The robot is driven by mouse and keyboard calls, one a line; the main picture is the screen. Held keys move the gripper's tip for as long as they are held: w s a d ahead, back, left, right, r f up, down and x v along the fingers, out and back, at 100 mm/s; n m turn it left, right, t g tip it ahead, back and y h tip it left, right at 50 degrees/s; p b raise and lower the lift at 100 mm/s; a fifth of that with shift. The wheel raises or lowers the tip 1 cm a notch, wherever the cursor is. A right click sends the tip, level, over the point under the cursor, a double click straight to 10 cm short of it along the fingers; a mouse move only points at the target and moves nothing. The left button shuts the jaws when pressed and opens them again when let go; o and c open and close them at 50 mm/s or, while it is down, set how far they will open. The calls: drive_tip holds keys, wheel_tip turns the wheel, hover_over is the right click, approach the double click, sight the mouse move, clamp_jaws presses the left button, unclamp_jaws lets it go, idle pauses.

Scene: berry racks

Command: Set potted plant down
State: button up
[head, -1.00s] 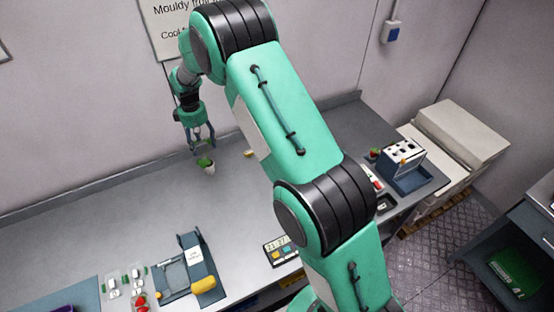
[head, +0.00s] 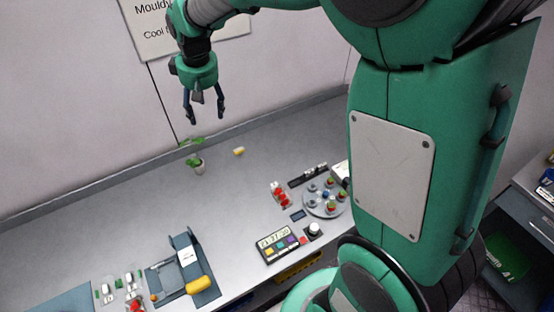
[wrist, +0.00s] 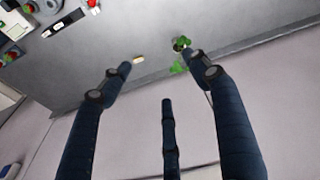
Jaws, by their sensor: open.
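In the wrist view the plant (wrist: 180,46) shows beyond the fingertips, beside the right-hand finger. My gripper (head: 206,118) is open and empty. It hangs above the counter, up and behind the plant in the head view, with a visible gap between fingers and leaves. In the wrist view the spread fingers of my gripper (wrist: 160,65) hold nothing.
A small yellow object (head: 239,151) lies right of the plant. A scale-like display box (head: 278,244), a round tray (head: 324,203) and red berries (head: 281,194) sit along the right. A dark device with a yellow handle (head: 199,285) stands at the front.

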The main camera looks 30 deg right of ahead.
drive_tip(key=s+d+r+m+t, duration=0.15)
drive_tip(key=s+r, duration=0.25)
drive_tip(key=s, duration=0.4)
drive_tip(key=s+d+r+m, duration=0.15)
drive_tip(key=s+r, duration=0.25)
drive_tip(key=s, duration=0.4)
drive_tip(key=s+d+m+t, duration=0.1)
drive_tip(key=s+d, duration=0.1)
drive_tip(key=s, duration=1.5)
drive_tip(key=shift+s+f+t, duration=0.15)
drive_tip(key=shift+s+t, duration=0.15)
drive_tip(key=shift+t, duration=0.05)
wheel_tip(320, 180, down, 11)
drive_tip(key=b, duration=1.1)
drive_tip(key=shift+f, duration=0.15)
